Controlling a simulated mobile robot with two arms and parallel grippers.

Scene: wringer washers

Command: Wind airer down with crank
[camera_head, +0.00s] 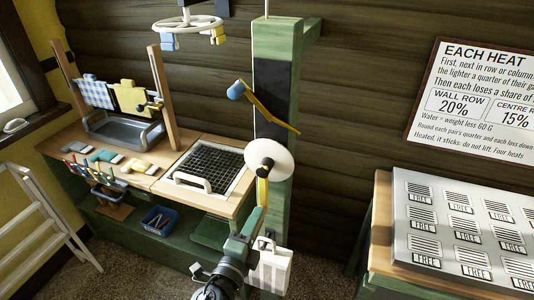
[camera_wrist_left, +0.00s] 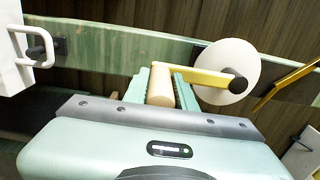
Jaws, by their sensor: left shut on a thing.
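The airer (camera_head: 187,24) is a white ring with spokes hanging at the top, with yellow and blue pieces at its rim. The crank is on the green post (camera_head: 274,100): a white disc (camera_head: 268,158) with a yellow arm (camera_head: 262,192) pointing down. In the left wrist view the crank's wooden handle (camera_wrist_left: 160,88) sits between the jaws of my left gripper (camera_wrist_left: 161,78), beside the yellow arm (camera_wrist_left: 200,78) and white disc (camera_wrist_left: 225,70). In the head view my left gripper (camera_head: 256,216) is shut on the handle, which it mostly hides. My right gripper is out of view.
The wooden bench (camera_head: 130,160) with a basin is left; a grey panel (camera_head: 440,215) is right.

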